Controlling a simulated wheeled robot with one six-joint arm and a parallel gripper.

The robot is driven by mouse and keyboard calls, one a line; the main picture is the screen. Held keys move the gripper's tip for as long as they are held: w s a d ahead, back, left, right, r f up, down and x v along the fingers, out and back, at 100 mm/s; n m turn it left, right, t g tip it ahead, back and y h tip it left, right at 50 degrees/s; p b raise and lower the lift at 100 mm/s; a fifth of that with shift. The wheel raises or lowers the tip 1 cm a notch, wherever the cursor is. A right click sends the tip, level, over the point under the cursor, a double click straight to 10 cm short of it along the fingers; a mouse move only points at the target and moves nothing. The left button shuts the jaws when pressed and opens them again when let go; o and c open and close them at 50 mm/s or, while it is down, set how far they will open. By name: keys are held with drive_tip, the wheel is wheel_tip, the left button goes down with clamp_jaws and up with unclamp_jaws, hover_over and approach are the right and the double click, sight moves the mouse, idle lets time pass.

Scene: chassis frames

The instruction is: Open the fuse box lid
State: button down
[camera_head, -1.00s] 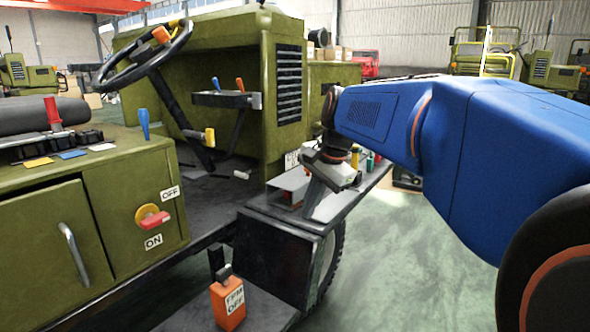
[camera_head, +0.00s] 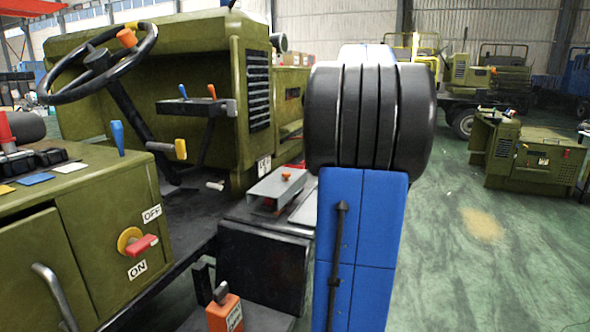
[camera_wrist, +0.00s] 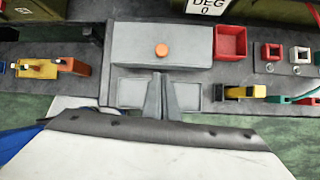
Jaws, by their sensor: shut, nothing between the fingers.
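The fuse box appears to be the long grey box with a grey lid (camera_head: 268,190) on the dark shelf of the green vehicle. An orange knob (camera_head: 286,177) sits on the lid. In the wrist view the lid (camera_wrist: 135,42) and its orange knob (camera_wrist: 161,50) are at the upper middle, and a shallow grey recess (camera_wrist: 132,93) lies in front. I cannot tell whether the lid is lifted at all. My gripper (camera_wrist: 162,80) is shut and empty, its fingertips just on the near side of the lid, below the knob in picture. In the head view my arm hides the gripper.
A red open box (camera_wrist: 231,43) stands right of the lid. A yellow-and-black part (camera_wrist: 245,92) and green parts are further right; a yellow-and-orange part (camera_wrist: 50,68) is left. In the head view, a red rotary switch (camera_head: 138,244) and steering wheel (camera_head: 100,62) are left.

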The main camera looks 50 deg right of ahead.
sight(291, 182)
drive_tip(key=x, duration=1)
drive_tip(key=shift+r, duration=0.1)
drive_tip(key=shift+r, duration=0.1)
